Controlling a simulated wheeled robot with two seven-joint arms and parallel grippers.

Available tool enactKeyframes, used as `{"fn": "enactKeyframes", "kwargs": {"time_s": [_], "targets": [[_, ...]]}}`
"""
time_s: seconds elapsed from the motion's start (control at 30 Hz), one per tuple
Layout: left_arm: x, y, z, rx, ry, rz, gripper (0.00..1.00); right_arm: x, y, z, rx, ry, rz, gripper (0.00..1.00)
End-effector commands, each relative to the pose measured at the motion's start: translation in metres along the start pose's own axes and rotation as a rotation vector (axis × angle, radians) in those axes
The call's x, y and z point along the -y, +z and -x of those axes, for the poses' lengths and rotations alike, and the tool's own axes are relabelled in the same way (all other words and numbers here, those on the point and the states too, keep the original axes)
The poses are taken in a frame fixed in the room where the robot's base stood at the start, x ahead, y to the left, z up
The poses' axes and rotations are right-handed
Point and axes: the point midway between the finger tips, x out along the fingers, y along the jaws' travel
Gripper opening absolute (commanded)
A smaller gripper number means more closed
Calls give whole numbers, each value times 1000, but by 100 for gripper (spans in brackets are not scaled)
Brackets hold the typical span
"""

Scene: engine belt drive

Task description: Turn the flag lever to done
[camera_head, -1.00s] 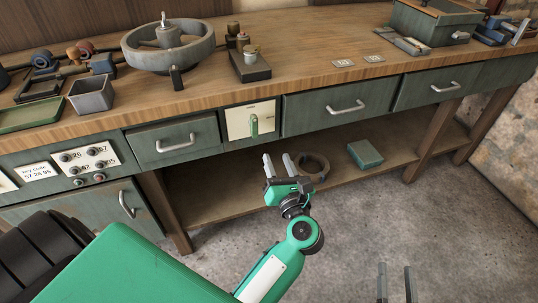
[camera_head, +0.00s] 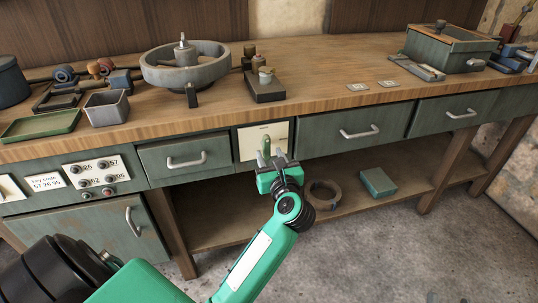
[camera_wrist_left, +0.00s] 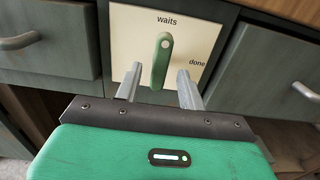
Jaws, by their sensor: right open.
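The green flag lever (camera_head: 266,146) sits on a cream panel (camera_head: 250,143) in the front of the workbench. In the left wrist view the lever (camera_wrist_left: 162,58) stands nearly upright, its round upper end below the word "waits". The word "done" is at the right of the panel (camera_wrist_left: 198,35). My left gripper (camera_head: 272,156) is open and empty in front of the panel. Its two fingers stand either side of the lever's lower part in the wrist view (camera_wrist_left: 159,80), with a gap on both sides. Whether the fingertips reach past the lever is hard to tell. My right gripper is out of view.
Drawers with handles flank the panel on the left (camera_head: 186,160) and right (camera_head: 355,131). A key-code panel (camera_head: 98,174) is further left. A grey ring (camera_head: 322,192) and a teal box (camera_head: 378,183) lie on the lower shelf. A pulley wheel (camera_head: 184,70) stands on the bench top.

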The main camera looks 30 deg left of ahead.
Motion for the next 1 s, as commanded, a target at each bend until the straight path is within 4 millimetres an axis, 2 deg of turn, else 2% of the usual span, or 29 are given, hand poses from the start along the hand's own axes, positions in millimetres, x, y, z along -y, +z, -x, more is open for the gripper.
{"fn": "enactKeyframes", "kwargs": {"time_s": [0.17,0.47,0.67,0.7,0.97,1.0], "targets": [[0,0,-14,1,0,-1,40,-1,-6,-2,-36,-1,6,43],[0,0,-16,0,0,0,40,-1,-8,-3,-43,-2,7,43],[0,0,-16,0,0,-1,3,-1,-8,-3,-43,-2,7,43],[0,0,-16,0,0,-1,0,-1,-8,-3,-43,-2,7,43],[0,0,-16,-1,0,-10,0,-1,-6,-4,-26,-1,4,43],[0,0,-16,-1,0,-15,0,0,-1,-1,5,2,-2,43]]}}
